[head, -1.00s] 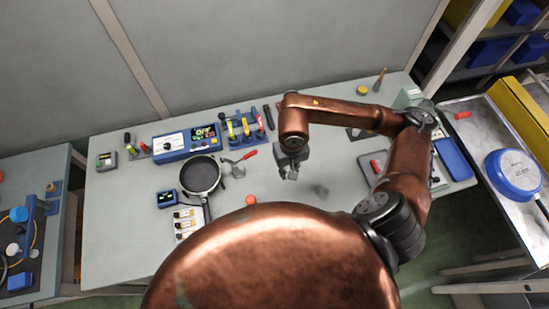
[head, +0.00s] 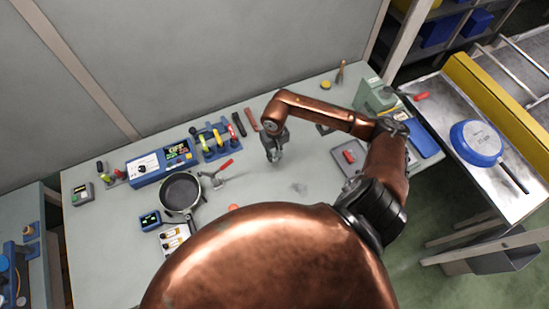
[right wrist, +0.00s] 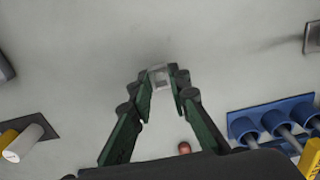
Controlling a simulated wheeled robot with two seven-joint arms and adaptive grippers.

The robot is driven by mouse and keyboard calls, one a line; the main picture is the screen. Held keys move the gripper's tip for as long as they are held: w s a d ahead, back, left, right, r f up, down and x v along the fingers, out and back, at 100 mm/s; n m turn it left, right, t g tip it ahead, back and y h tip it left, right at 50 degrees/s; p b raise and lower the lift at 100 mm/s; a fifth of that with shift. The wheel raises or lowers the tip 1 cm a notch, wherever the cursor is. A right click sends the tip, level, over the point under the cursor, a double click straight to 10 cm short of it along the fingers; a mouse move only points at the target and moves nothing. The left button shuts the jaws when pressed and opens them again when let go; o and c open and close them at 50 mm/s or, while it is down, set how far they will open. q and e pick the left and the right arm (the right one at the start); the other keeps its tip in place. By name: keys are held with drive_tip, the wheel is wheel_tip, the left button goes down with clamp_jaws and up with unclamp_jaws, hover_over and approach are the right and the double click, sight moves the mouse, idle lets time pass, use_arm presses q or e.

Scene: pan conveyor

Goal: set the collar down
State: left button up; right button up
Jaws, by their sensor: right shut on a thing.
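My right gripper (head: 274,155) hangs over the grey bench, to the right of the red-handled tool. In the right wrist view its green and black fingers (right wrist: 163,88) are shut on a small pale grey collar (right wrist: 159,77) at their tips. I cannot tell from these views whether the collar touches the bench top (head: 255,205). In the head view the collar is too small and too hidden by the gripper to make out. My left gripper is not in view.
A black pan (head: 181,192) and a red-handled tool (head: 218,172) lie left of the gripper. A blue tool rack (head: 212,142) stands behind. A grey tray (head: 349,158) lies at right. The bench between gripper and tray is clear.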

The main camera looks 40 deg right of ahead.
wheel_tip(320, 180, down, 3)
drive_tip(key=shift+w+d+f+p, duration=0.1)
drive_tip(key=shift+p, duration=0.4)
drive_tip(key=shift+f, duration=0.3)
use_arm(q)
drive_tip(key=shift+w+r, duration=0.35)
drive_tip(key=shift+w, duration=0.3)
use_arm(e)
drive_tip(key=o, duration=0.8)
